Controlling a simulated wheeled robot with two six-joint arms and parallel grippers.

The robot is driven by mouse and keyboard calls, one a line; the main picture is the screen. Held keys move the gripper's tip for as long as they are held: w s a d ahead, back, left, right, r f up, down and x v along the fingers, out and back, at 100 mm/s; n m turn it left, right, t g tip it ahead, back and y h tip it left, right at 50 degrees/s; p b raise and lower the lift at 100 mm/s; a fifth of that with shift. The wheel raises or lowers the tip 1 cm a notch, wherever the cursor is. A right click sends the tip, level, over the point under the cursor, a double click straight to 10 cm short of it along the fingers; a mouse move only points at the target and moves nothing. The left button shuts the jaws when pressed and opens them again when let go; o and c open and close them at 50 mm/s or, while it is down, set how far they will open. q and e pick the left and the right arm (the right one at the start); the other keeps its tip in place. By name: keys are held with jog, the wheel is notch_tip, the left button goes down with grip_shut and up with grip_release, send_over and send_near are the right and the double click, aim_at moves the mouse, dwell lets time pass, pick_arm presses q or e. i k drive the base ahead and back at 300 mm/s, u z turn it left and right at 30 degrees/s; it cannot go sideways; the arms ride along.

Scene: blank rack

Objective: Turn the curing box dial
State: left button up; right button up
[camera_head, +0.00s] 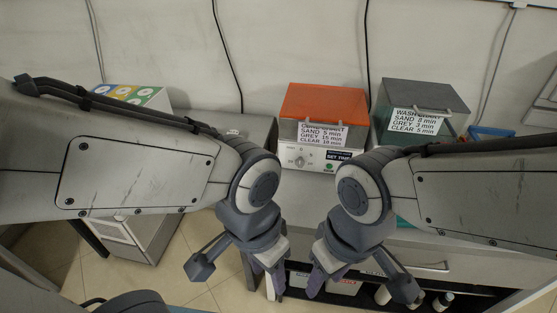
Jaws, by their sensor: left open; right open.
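The curing box (325,100) with an orange lid sits on the bench between my two arms. A white label on its front lists SAND, GREY and CLEAR times. Its white lower panel carries the dial (300,162), small and pale, with a green button and a dark SET TIME label to its right. My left gripper (268,283) hangs in front of the bench, below and left of the dial, open and empty. My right gripper (318,282) hangs below and right of the dial, open and empty. Both are apart from the box.
A grey wash box (425,95) with a similar label stands right of the curing box. A box with coloured squares (133,95) stands at the left behind my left arm. The bench front has a drawer handle (420,266). Bottles and boxes sit on a shelf below.

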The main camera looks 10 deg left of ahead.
aim_at(301, 162)
jog(key=u, duration=2.85)
jog(key=k, duration=0.75)
jog(key=z, duration=2.35)
